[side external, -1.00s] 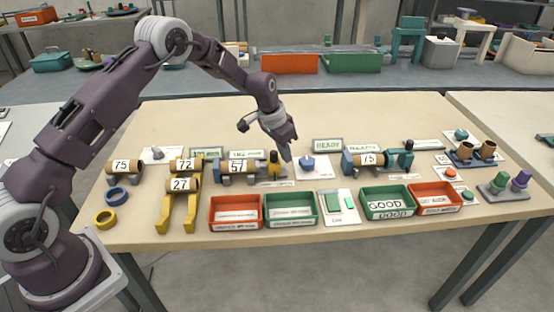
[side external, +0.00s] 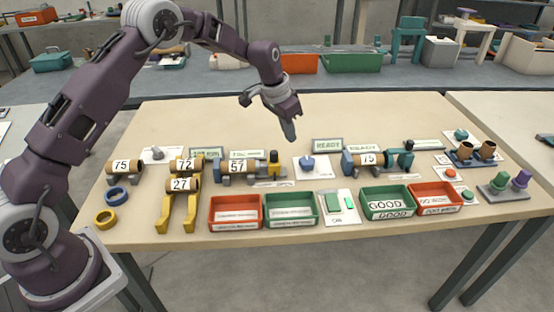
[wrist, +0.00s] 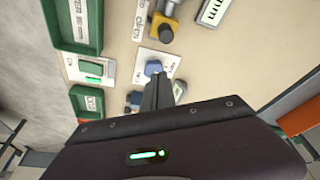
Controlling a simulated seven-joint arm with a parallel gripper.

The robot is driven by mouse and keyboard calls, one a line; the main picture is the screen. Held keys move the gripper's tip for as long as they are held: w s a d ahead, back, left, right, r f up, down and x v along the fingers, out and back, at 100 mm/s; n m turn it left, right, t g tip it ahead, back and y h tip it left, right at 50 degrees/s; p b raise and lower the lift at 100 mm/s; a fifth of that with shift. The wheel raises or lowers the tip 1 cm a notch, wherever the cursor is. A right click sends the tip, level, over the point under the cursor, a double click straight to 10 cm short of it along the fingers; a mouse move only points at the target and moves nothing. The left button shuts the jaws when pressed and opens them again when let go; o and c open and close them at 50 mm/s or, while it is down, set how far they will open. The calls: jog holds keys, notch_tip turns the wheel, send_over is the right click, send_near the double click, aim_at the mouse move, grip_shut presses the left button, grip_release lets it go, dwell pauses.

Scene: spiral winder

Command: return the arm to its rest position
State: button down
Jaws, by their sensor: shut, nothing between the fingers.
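My gripper (side external: 289,132) is raised above the middle of the table (side external: 240,121), pointing down, shut and empty. In the side view its fingertips are above the blue knob (side external: 307,163) on a white card, apart from it. In the wrist view my shut fingers (wrist: 158,84) reach toward the blue knob (wrist: 153,68), which shows just beyond the tips. My arm arches up from the lower left and over the left part of the table.
Red (side external: 235,226) and green (side external: 290,223) trays line the front edge. A yellow stand (side external: 177,215) holds tubes at left. The table's back strip is clear.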

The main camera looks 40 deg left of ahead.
jog(key=s+d+r+n+t, duration=0.1)
jog(key=s+d+r, duration=0.2)
jog(key=s+r, duration=1.65)
jog(key=s+n+t, duration=0.1)
jog(key=s+n, duration=0.1)
jog(key=s, duration=2.1)
jog(key=shift+s+f+y, duration=0.25)
jog(key=shift+f+y, duration=0.15)
